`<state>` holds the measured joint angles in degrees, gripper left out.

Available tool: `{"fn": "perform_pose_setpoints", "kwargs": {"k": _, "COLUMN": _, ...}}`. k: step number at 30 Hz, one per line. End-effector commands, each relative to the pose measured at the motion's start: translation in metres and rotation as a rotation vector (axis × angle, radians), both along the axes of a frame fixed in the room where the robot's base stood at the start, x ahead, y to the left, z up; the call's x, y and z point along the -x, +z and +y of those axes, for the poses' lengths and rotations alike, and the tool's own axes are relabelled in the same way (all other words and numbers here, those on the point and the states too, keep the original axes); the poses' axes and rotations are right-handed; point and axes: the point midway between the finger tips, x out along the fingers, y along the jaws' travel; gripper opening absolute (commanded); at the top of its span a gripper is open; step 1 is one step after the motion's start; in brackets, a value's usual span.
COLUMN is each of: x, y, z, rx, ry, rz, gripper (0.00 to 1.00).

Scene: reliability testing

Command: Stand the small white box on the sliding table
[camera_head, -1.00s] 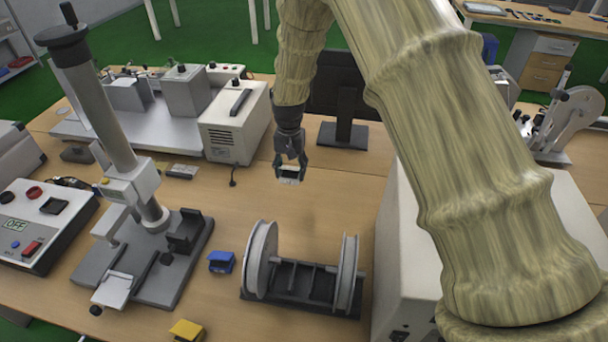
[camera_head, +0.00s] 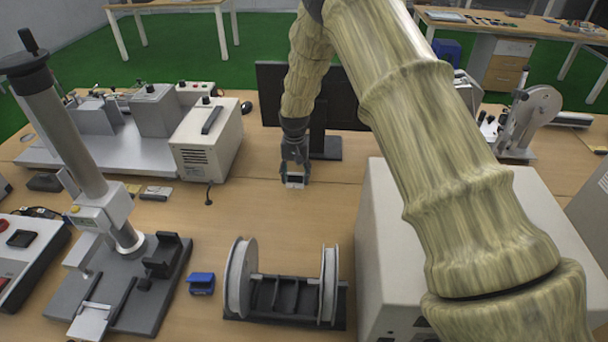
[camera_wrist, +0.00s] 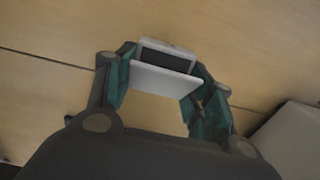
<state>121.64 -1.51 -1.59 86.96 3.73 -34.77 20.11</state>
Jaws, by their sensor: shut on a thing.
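My gripper (camera_head: 295,180) hangs over the table toward the back middle, pointing down, in front of the black monitor. It is shut on the small white box, which shows in the wrist view (camera_wrist: 165,80) as a pale piece with a dark face between the green fingertips. In the head view the box is tiny and partly covered by the fingers. Whether it touches the table is hard to tell. At the left a grey column stand has a dark base (camera_head: 62,303) with a small pale plate (camera_head: 89,321) at its front. I cannot tell whether this plate is the sliding table.
A twin-wheel spool rack (camera_head: 285,297) and a blue block (camera_head: 201,283) stand in front. A white instrument box (camera_head: 207,140) is left of my gripper; a large pale cabinet (camera_head: 385,245) is to the right. Bare wood lies between the rack and my gripper.

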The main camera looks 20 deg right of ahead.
Motion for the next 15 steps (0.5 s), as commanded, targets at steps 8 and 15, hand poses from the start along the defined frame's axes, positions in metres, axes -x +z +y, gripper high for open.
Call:
{"fn": "perform_pose_setpoints", "kwargs": {"k": 8, "x": -0.017, "y": -0.003, "z": -0.034, "rx": -0.001, "ry": -0.001, "rz": 0.000, "gripper": 0.29}}
{"fn": "perform_pose_setpoints", "kwargs": {"k": 15, "x": -0.018, "y": -0.011, "z": -0.038, "rx": 0.000, "ry": 0.000, "rz": 0.001, "gripper": 0.29}}
